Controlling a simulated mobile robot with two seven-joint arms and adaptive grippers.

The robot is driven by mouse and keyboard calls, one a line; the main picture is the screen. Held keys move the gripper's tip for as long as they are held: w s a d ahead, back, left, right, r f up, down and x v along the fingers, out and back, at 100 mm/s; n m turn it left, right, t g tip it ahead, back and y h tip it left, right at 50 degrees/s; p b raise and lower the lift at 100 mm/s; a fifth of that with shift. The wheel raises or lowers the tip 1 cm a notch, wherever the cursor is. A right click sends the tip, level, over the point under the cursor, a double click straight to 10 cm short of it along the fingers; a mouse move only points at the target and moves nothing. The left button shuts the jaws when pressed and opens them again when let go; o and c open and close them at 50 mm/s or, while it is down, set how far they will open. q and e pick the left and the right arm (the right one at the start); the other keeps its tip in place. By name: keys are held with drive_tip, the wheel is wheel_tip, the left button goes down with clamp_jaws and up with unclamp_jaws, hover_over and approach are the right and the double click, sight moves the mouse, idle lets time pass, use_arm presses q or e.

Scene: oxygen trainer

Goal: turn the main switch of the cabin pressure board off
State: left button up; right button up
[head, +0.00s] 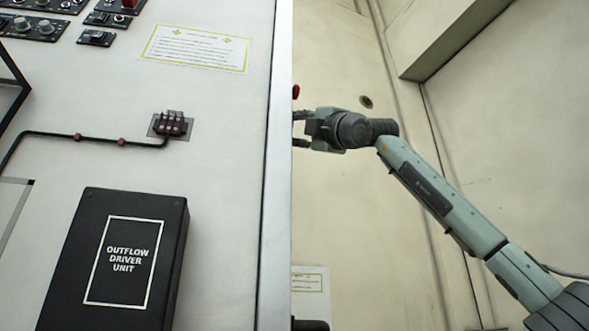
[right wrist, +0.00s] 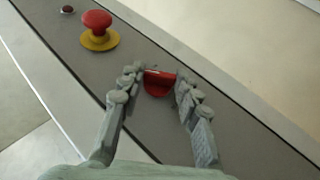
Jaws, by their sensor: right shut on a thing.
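In the right wrist view a red switch handle (right wrist: 158,86) sits on a narrow dark grey panel (right wrist: 65,60). My right gripper (right wrist: 160,80) has its two fingers on either side of the handle and is shut on it. I cannot read any label that tells the handle's setting. In the head view my right gripper (head: 303,130) reaches behind the edge of the white board, which hides its fingertips and the handle. My left gripper is in neither view.
A red mushroom button (right wrist: 96,22) on a yellow collar stands close by on the same panel, with a small dark red button (right wrist: 67,9) beyond. In the head view a black outflow driver unit (head: 125,270) and a small connector block (head: 171,124) are on the white board (head: 215,180).

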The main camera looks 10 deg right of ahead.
drive_tip(key=shift+w+f+n+t+y, duration=0.15)
drive_tip(key=shift+n+t+y, duration=0.15)
drive_tip(key=shift+n+y, duration=0.6)
drive_tip(key=shift+y, duration=0.3)
drive_tip(key=o, duration=1.1)
drive_tip(key=v, duration=1.2)
